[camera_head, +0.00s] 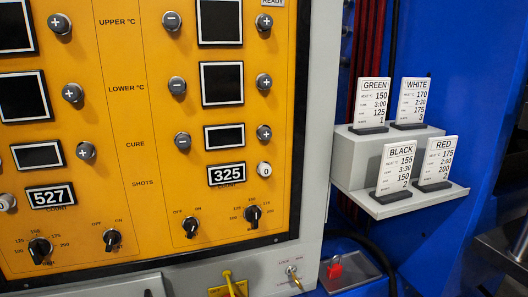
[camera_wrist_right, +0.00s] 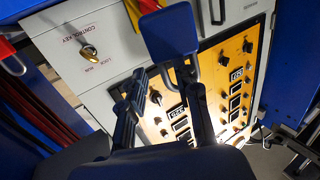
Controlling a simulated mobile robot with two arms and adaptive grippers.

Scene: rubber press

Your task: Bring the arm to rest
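The task names only the arm. Neither of my arms or grippers shows in the head view. In the right wrist view my right gripper (camera_wrist_right: 163,80) points toward the yellow control panel (camera_wrist_right: 238,80), with its two dark fingers apart. No object shows held between them; the panel shows through the gap. My left gripper is out of view.
The yellow panel (camera_head: 140,130) fills the left of the head view. Right of it, a stepped shelf (camera_head: 363,160) bears several cards. Below are a key switch (camera_head: 292,276), a red padlock (camera_head: 335,268) on a grey ledge and a yellow lever (camera_head: 229,282). The key also shows in the wrist view (camera_wrist_right: 90,52).

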